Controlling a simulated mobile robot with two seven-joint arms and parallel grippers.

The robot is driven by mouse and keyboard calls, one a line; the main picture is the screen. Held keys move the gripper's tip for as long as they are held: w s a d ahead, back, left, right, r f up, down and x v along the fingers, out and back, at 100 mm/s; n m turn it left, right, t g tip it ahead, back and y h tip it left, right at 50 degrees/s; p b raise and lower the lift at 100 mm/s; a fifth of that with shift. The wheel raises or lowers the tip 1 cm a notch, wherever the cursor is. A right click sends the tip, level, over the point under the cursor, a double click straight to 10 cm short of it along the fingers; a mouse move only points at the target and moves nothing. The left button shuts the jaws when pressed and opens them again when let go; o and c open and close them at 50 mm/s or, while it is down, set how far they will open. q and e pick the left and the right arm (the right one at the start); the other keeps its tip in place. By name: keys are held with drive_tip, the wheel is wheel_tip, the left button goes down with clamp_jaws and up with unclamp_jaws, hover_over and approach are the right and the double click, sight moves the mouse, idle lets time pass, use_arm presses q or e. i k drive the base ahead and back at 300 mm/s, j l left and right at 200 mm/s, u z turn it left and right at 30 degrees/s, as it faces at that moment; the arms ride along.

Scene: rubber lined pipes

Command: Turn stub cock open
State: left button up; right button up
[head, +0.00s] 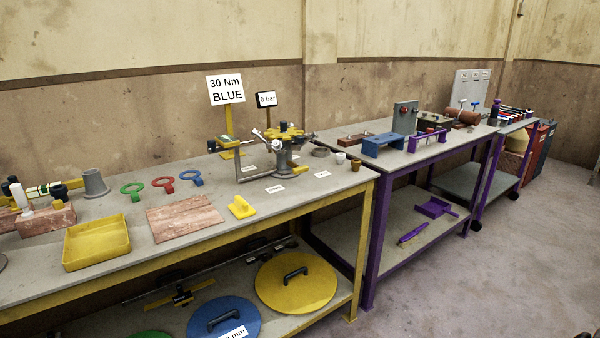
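A grey upright pipe stub (283,158) with a yellow flange (285,133) stands on the yellow-framed bench. Silver bars or levers (260,136) stick out around it; I cannot tell which of them, if any, is the stub cock's handle. Small valve-like parts with a blue and a red top (474,104) show on the farther bench, too small to read. I cannot tell whether any cock is open or shut. Neither of my grippers is in view.
The yellow-framed bench (120,222) also holds a yellow tray (97,243), a reddish board (184,217), coloured rings (163,183) and a yellow handled block (241,207). A sign (226,89) reads "30 Nm BLUE"; a gauge display (266,99) reads "0 bar". Floor at right is clear.

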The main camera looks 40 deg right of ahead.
sight(298, 170)
drive_tip(key=i+l, duration=0.1)
drive_tip(key=l, duration=0.25)
drive_tip(key=i+l+u, duration=0.1)
drive_tip(key=l, duration=0.3)
drive_tip(key=i+l+u, duration=0.1)
drive_tip(key=l, duration=0.25)
drive_tip(key=i+l, duration=0.1)
drive_tip(key=l, duration=0.3)
